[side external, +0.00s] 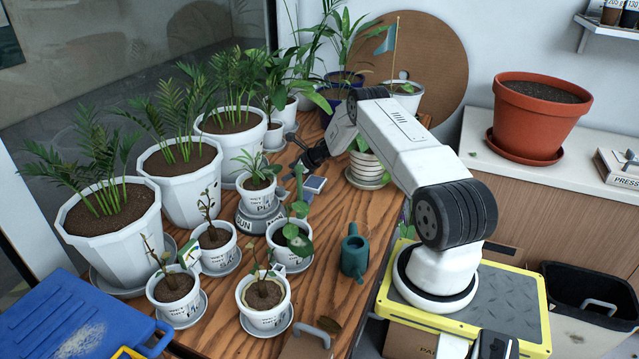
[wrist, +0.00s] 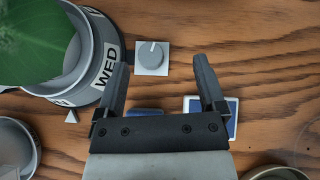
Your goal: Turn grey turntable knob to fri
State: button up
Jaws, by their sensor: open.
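The grey turntable (side external: 262,219) stands on the wooden table with a potted plant (side external: 257,184) on it. "SUN" shows on its side in the side view. In the wrist view its rim (wrist: 105,70) reads "WED", and a small pale triangle (wrist: 71,116) lies beside it; the label by the triangle is unreadable. A grey round knob (wrist: 151,54) sits on a white square plate, its pale mark pointing up. My gripper (wrist: 161,62) is open and empty, its fingers left and right of the knob in the picture; height is unclear. In the side view my gripper (side external: 308,150) is beyond the turntable.
A blue-and-white card (wrist: 222,106) lies near the right finger. White potted plants (side external: 179,190) crowd the table's left and front. A teal watering can (side external: 354,255) stands at the right edge. Bare wood shows right of the knob.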

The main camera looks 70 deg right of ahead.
aim_at(282, 189)
jog(key=shift+s+f+n+g+y, duration=0.35)
jog(key=shift+s+f+n+y, duration=0.1)
jog(key=shift+s, duration=0.15)
jog(key=shift+s+f+n+g+y, duration=0.35)
jog(key=shift+s+n, duration=0.1)
jog(key=shift+s, duration=0.15)
jog(key=shift+x, duration=3.8)
jog(key=shift+f, duration=0.1)
grip_shut()
